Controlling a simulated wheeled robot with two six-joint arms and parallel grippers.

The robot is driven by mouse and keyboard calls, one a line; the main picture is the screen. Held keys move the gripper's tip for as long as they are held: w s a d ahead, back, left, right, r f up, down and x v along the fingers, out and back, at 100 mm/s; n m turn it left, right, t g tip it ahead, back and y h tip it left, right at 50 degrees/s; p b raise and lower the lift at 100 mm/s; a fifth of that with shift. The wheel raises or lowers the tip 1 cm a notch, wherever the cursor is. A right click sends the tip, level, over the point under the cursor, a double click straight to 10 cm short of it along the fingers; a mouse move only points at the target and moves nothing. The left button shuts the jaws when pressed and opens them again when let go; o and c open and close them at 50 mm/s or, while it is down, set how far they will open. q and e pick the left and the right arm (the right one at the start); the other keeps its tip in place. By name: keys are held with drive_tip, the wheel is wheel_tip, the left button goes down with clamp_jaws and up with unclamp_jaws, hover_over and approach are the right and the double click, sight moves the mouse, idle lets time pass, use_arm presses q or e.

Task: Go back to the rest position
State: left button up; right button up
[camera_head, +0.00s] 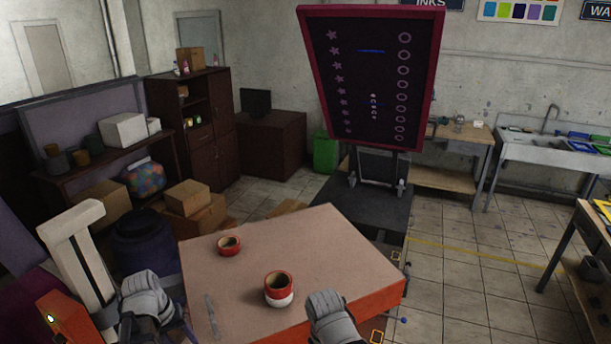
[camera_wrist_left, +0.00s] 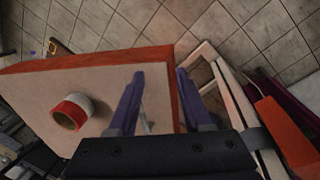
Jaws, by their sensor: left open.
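My left gripper (camera_wrist_left: 160,85) is open in the left wrist view, its two purple fingers spread apart with nothing between them. It is over the table's edge near a thin grey tool (camera_head: 211,316) that lies on the table top. In the head view only the grey left arm segment shows at the lower left, and its fingers do not show. My right arm's grey segment shows at the table's front edge; its fingers are not visible. A red tape-like ring (camera_head: 229,246) lies farther back.
The table (camera_head: 330,250) has an orange side and a mostly clear top. A tall dark panel (camera_head: 370,75) with a red frame stands behind it. A white frame (camera_head: 85,255) and an orange box (camera_head: 66,318) are at the left. Open tiled floor lies to the right.

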use_arm(q)
drive_tip(key=s+d+f+m+y+b, duration=0.1)
drive_tip(key=d+f+m+b, duration=0.3)
drive_tip(key=d+f+b, duration=0.5)
drive_tip(key=s+d+f+m+g+y+b, duration=0.1)
drive_tip(key=s+d+f+m+b, duration=0.3)
drive_tip(key=d+f+b, duration=0.6)
drive_tip(key=d+f+y, duration=0.1)
drive_tip(key=d, duration=0.5)
drive_tip(key=shift+s, duration=0.15)
use_arm(e)
wheel_tip(320, 180, down, 20)
drive_tip(key=shift+w, duration=0.35)
